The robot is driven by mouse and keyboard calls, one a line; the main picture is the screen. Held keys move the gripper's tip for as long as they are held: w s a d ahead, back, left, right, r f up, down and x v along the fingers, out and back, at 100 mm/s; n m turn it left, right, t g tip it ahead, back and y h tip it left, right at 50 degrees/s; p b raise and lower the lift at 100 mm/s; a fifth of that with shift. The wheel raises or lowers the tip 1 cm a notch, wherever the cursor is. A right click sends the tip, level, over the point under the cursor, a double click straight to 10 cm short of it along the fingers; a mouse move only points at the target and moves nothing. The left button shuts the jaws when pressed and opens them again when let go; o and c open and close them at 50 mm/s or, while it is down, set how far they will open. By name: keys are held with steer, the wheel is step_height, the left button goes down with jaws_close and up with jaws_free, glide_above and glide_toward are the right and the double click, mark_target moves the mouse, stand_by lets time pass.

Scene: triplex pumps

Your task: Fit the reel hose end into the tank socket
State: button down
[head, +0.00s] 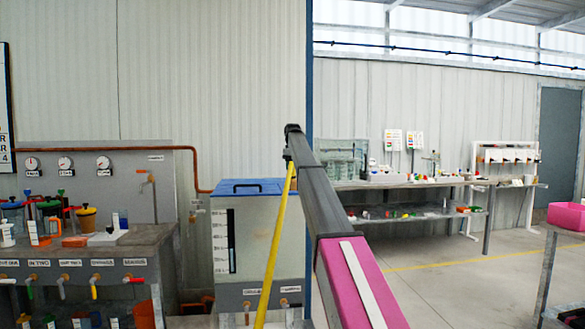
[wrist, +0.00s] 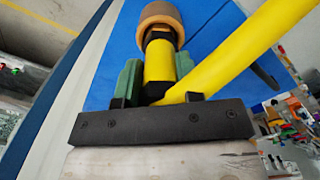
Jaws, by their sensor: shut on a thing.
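My gripper (wrist: 157,72) is shut on the yellow hose end (wrist: 158,65), which sits between its two green fingers. Dark rings edge the hose end, and a brown round fitting (wrist: 158,14) lies beyond it; I cannot tell whether that fitting belongs to the hose or is the socket. In the head view my gripper (head: 292,131) is small and dark at the arm's far end. The yellow hose (head: 275,245) hangs down from it in front of the clear tank (head: 262,245). The tank's blue lid (wrist: 215,60) fills much of the wrist view background.
A copper pipe (head: 120,149) runs along the left panel to the tank. A bench (head: 85,250) with cups, valves and gauges stands left. Small fittings (head: 284,303) sit low on the tank. A long workbench (head: 400,184) stands at the back right, with open floor before it.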

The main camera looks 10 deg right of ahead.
steer(key=shift+f, duration=0.2)
steer(key=c, duration=0.7)
jaws_free()
step_height(320, 180, up, 11)
steer(key=shift+f, duration=0.1)
